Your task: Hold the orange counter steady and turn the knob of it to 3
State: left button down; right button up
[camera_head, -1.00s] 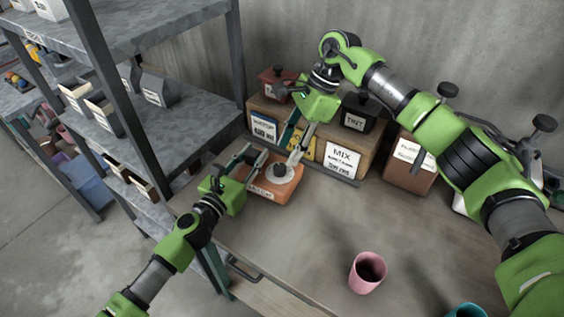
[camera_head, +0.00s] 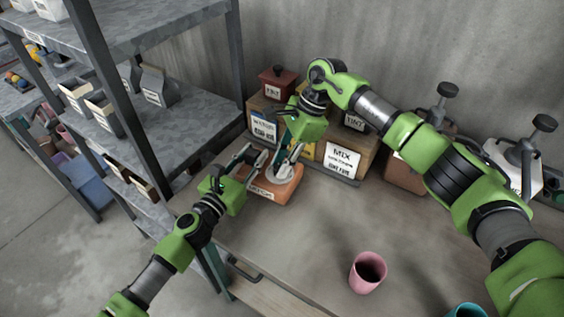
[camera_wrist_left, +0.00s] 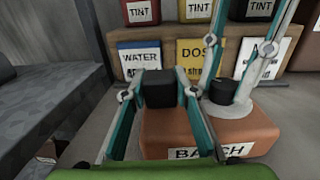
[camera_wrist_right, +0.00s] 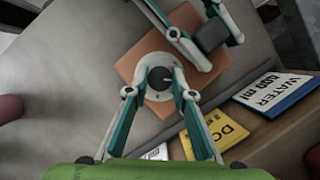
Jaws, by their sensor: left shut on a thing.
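The orange counter (camera_head: 286,190), labelled BATCH, sits on the workbench; it also shows in the left wrist view (camera_wrist_left: 185,133) and the right wrist view (camera_wrist_right: 130,66). My left gripper (camera_head: 256,161) is shut on the dark block (camera_wrist_left: 160,90) on top of the counter. The dark round knob (camera_wrist_right: 160,78) stands on a pale dial on the counter, also seen in the left wrist view (camera_wrist_left: 223,92). My right gripper (camera_wrist_right: 163,68) points down with its fingers on either side of the knob. Whether they press on it is unclear. The dial reading is too small to tell.
Boxes marked WATER (camera_wrist_left: 140,62), DOS (camera_wrist_left: 200,60) and MIX (camera_head: 342,158) stand behind the counter. A pink cup (camera_head: 367,272) stands on the front of the bench. Metal shelving (camera_head: 120,100) rises at the left. The middle of the bench is clear.

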jog(key=shift+m, duration=0.3)
jog(key=m+t, duration=0.1)
jog(key=m, duration=0.2)
jog(key=shift+s+t, duration=0.1)
jog(key=shift+t, duration=0.2)
jog(key=shift+s+m+t, duration=0.1)
jog(key=shift+m+t, duration=0.9)
jog(key=shift+m, duration=1.6)
jog(key=o, duration=1.1)
jog(key=shift+o, duration=0.2)
